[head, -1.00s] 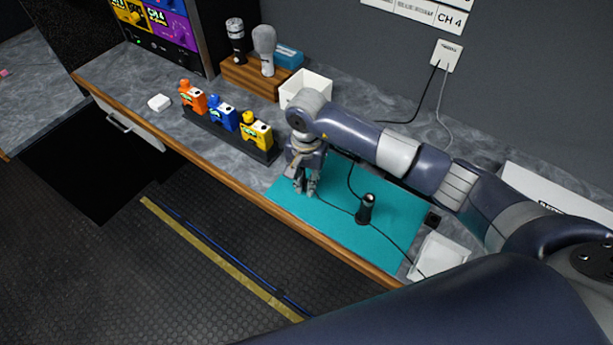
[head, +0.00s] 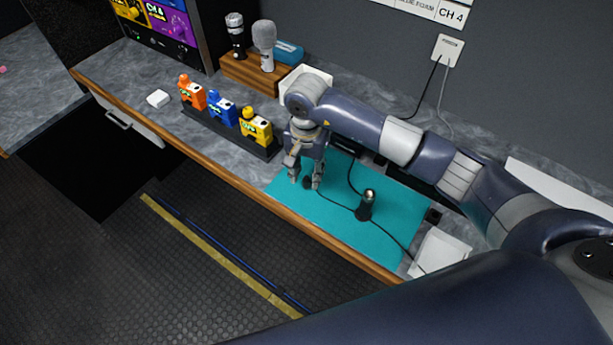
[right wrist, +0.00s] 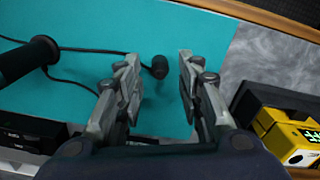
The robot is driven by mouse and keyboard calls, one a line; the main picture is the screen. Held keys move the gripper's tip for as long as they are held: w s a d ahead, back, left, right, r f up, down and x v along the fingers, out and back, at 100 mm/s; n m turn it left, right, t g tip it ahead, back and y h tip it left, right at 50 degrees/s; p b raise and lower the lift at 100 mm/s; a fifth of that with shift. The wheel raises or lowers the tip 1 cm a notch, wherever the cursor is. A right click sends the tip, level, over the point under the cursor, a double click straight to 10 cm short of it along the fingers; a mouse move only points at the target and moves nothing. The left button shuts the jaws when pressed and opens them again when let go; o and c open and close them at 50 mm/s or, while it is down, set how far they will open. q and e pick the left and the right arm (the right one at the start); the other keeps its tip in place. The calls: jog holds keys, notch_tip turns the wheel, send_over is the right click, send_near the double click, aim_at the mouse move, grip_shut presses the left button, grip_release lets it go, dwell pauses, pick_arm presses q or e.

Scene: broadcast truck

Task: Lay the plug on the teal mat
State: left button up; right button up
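The plug (head: 307,183) is a small black piece on the end of a thin black cord. It lies on the teal mat (head: 325,222), near the mat's left end. In the right wrist view the plug (right wrist: 159,67) shows on the mat (right wrist: 150,22), just past the fingertips and in the gap between them. My right gripper (head: 306,184) points down over the mat. Its fingers (right wrist: 157,62) are spread apart, with clear space on both sides of the plug. My left gripper is not in view.
A black cylindrical device (head: 366,206) stands on the mat to the right, with cords around it. Orange, blue and yellow (head: 256,130) units sit in a dark rack at left. A white tray (head: 440,254) is at the mat's right. The mat's front is clear.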

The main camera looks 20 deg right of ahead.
aim_at(307, 178)
notch_tip(307, 178, up, 10)
jog(key=b, duration=0.3)
jog(key=shift+s+f, duration=0.1)
dwell(0.4)
